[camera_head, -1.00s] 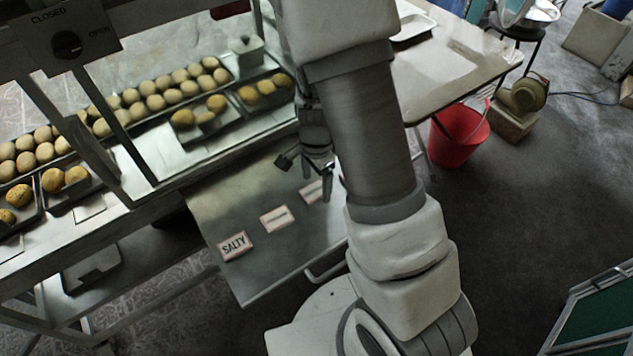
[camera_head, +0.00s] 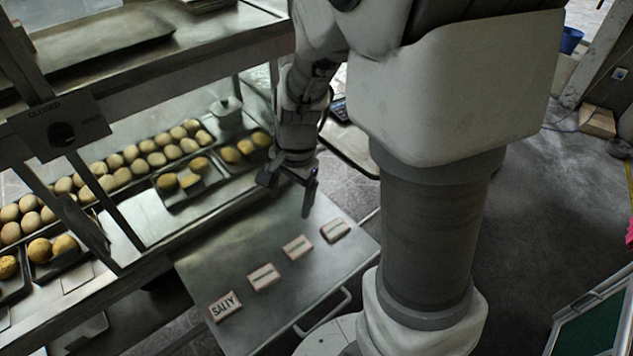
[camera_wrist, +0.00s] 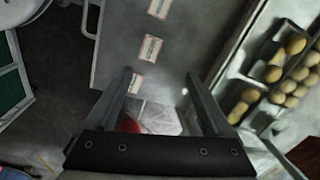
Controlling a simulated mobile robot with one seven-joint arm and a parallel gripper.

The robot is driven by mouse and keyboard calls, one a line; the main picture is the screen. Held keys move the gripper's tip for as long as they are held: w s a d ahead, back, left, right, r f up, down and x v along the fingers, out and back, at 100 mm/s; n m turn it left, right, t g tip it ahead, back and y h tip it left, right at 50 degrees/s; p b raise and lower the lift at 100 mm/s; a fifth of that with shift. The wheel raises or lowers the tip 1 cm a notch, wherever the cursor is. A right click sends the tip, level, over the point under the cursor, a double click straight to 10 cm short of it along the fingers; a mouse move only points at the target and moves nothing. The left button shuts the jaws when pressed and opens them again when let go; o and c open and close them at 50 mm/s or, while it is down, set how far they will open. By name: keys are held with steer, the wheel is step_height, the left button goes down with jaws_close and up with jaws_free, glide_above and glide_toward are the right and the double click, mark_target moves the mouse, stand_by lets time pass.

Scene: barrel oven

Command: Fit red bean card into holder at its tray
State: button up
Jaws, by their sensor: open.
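Several small pink-edged cards lie in a row on the metal shelf (camera_head: 245,248). The nearest reads SALTY (camera_head: 224,306); the lettering on the second card (camera_head: 264,277), third card (camera_head: 297,247) and far card (camera_head: 335,230) is too small to read, so I cannot tell which is red bean. My gripper (camera_head: 288,188) is open and empty above the far end of the shelf. In the wrist view, a card (camera_wrist: 134,83) shows by the left fingertip, another card (camera_wrist: 151,48) beyond it. Small bun trays (camera_head: 190,194) stand on the counter; I cannot make out their holders clearly.
A large tray of pale buns (camera_head: 150,150) lies behind the small trays. A lidded white pot (camera_head: 227,112) stands at the back. Dark uprights and the oven's CLOSED panel (camera_head: 62,128) frame the left side. A handle (camera_head: 325,312) sticks out from the shelf's front edge.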

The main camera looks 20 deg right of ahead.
steer(key=s+r+n+t, duration=0.2)
steer(key=s+r+n, duration=0.3)
steer(key=r, duration=0.3)
steer(key=s+r+n+t+h, duration=0.1)
steer(key=s+r+n+t, duration=0.1)
steer(key=s+r+n, duration=0.4)
step_height(320, 180, up, 3)
steer(key=shift+s+d+f, duration=0.1)
steer(key=shift+s+d, duration=0.35)
steer(key=shift+s, duration=0.4)
step_height(320, 180, up, 16)
steer(key=p, duration=1.5)
steer(key=shift+f, duration=0.2)
steer(key=shift+o, duration=1.1)
steer(key=shift+r+p, duration=0.2)
steer(key=shift+p, duration=0.25)
steer(key=shift+f, duration=0.1)
